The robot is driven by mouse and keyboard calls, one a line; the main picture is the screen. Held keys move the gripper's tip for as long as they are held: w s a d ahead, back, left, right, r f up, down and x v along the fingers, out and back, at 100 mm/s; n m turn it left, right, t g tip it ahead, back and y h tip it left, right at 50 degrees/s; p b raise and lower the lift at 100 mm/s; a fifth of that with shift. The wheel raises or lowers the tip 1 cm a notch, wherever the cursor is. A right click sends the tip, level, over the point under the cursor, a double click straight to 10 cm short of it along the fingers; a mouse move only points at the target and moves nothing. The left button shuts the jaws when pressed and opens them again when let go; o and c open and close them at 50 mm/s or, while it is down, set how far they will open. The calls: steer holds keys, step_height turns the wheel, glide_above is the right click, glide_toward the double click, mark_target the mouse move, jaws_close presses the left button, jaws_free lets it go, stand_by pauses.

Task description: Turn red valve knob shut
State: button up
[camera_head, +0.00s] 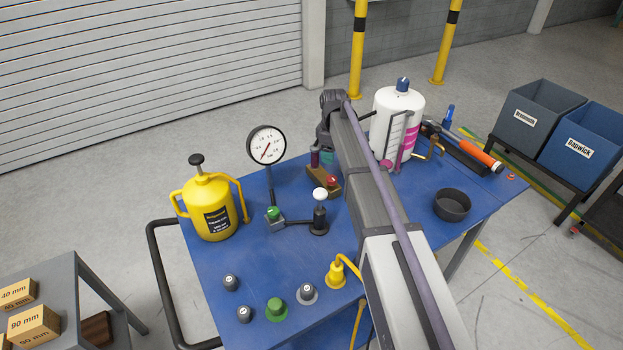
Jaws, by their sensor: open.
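A small red knob (332,181) sits on a brown block (325,189) on the blue workbench, just left of my arm. Its turned position is too small to tell. My gripper (324,143) is at the far end of my arm, above and behind the block. It is open and apart from the red knob; its fingertips are hard to make out. Small purple (314,158) and teal pieces show just below it. My arm hides part of the bench to the right of the block.
On the bench (222,270) stand a dial gauge (266,146) with a green knob (274,213), a white-topped plunger (319,196), a yellow can (210,208), a white bottle (397,115) and a black bowl (452,205). Several knobs line the front.

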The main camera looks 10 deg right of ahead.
mark_target(332, 178)
steer(key=shift+s+d, duration=0.15)
steer(key=shift+d, duration=0.05)
step_height(332, 178, down, 11)
steer(key=b, duration=1.1)
steer(key=shift+d+f, duration=0.1)
steer(key=shift+r, duration=0.2)
steer(key=shift+c, duration=0.3)
steer(key=c, duration=0.8)
steer(key=shift+c, duration=0.2)
